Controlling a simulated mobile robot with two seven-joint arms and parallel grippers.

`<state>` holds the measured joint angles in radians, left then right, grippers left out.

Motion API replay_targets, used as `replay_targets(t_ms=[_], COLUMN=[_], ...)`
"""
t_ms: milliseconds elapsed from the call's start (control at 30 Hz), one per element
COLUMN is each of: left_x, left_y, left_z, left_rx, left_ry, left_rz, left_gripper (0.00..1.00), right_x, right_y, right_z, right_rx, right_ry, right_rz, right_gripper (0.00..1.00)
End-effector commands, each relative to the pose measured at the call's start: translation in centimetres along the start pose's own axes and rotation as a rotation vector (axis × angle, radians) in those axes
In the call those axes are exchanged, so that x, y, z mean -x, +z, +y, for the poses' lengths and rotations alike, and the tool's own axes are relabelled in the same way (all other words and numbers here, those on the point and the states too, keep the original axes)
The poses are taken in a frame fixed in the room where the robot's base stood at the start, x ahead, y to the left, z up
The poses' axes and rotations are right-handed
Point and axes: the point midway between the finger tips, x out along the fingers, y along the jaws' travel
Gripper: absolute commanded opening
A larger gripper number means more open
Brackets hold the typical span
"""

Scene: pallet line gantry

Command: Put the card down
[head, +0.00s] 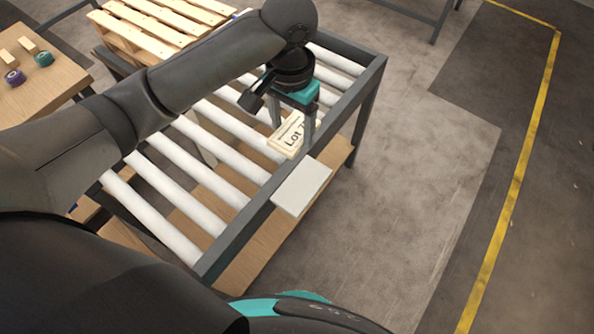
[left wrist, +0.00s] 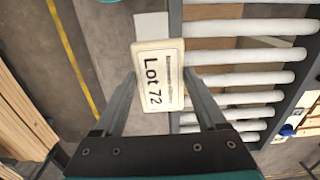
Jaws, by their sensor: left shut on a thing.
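My left gripper (head: 292,128) is shut on a cream card (head: 284,142) marked "Lot 7…" in the head view. The left wrist view shows the card (left wrist: 158,92) reading "Lot 72", with one finger at each side edge. The card is over the near right side of the roller conveyor (head: 230,250); I cannot tell its height above the rollers. A pale grey plate (head: 302,188) sticks out from the conveyor's side rail, just nearer than the card. In the left wrist view the plate (left wrist: 151,25) is partly behind the card's top edge. My right gripper is not in view.
A wooden pallet (head: 150,30) lies beyond the conveyor. A wooden table (head: 35,85) at the left bears purple and teal rolls and small wooden blocks. A wooden shelf (head: 265,240) is under the rollers. The floor to the right is clear, with a yellow line (head: 520,160).

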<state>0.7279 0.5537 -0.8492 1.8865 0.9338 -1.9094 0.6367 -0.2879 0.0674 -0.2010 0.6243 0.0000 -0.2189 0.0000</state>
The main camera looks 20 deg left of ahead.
Motion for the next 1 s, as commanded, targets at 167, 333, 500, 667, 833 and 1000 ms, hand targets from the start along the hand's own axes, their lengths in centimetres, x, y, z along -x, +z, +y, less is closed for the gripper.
replay_targets(t_ms=[167,333,500,667,833,1000], left_x=[-1.7,-6.4,-11.0,-14.0,-15.2,-17.0], left_y=[-0.5,-0.5,-0.5,-0.5,-0.5,-0.5], left_z=[0.2,0.1,0.1,0.1,0.2,0.1], left_rx=[-0.033,-0.03,-0.029,-0.03,-0.03,-0.03], left_ry=[0.0,-0.001,0.0,-0.001,-0.001,-0.001], left_rz=[-0.008,-0.008,-0.007,-0.004,-0.003,-0.004], left_gripper=[0.19,0.19,0.19,0.19,0.19,0.19], right_x=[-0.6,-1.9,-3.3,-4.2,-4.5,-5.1], right_y=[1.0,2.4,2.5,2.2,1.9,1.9], right_z=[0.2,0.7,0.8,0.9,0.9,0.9], right_rx=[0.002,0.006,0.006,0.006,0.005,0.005], right_ry=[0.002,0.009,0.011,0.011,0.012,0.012], right_rz=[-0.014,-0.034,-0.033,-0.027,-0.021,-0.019], right_gripper=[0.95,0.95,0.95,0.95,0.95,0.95])
